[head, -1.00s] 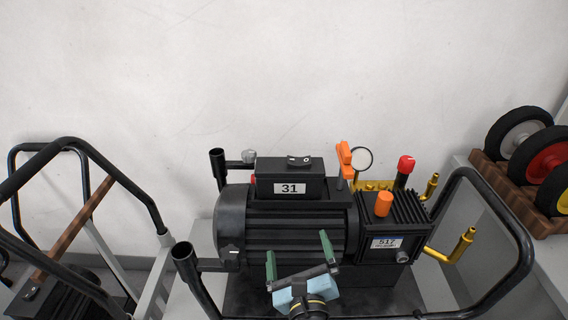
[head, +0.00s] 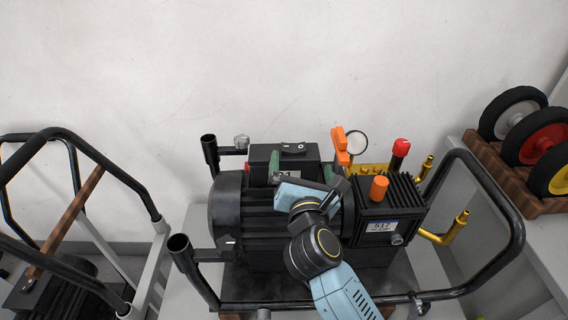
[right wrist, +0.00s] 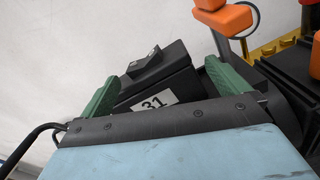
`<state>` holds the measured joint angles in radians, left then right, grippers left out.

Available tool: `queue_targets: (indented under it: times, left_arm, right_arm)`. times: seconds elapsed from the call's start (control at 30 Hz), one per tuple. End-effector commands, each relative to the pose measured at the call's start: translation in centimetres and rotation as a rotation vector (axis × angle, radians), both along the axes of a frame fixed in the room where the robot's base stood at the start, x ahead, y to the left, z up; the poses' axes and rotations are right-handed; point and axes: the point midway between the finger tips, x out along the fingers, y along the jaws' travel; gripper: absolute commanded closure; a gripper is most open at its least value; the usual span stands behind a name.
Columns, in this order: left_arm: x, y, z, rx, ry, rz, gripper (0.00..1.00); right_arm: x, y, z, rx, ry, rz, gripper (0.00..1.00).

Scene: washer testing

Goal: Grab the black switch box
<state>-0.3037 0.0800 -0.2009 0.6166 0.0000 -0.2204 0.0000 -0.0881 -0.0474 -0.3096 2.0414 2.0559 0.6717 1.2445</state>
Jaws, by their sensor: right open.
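The black switch box (head: 262,154) sits on top of the black motor (head: 226,208), with a rocker switch on its upper face. It also shows in the right wrist view (right wrist: 178,78), where its white label reads 31. My right gripper (head: 301,168) is over the front of the box and partly hides it and its label in the head view. Its two green fingers are open, one on each side of the box in the right wrist view (right wrist: 160,84). I cannot tell whether either finger touches the box. My left gripper is not in view.
An orange knob (head: 379,187), an orange lever (head: 340,147) and a red cap (head: 401,147) stand right of the box. Black frame tubes (head: 497,211) surround the motor. A wooden rack (head: 488,173) with wheels is at far right, another cart frame at left.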

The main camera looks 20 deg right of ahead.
Motion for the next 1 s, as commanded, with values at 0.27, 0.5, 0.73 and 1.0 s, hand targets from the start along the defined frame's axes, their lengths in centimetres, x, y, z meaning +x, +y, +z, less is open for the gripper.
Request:
queue_targets:
  times: [0.27,0.5,0.73,1.0]
  left_arm:
    - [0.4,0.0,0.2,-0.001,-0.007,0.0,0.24]
    - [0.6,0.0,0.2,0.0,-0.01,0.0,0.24]
    - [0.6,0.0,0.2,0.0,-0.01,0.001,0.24]
    - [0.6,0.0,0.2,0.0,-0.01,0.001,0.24]
  right_arm:
    - [3.9,-1.1,0.1,-0.003,-0.002,0.0,0.0]
    - [4.9,-1.4,0.0,-0.001,-0.001,0.0,0.0]
    - [4.8,-1.4,0.0,-0.001,-0.001,0.0,0.14]
    - [4.8,-1.4,0.1,-0.001,-0.003,0.0,0.47]
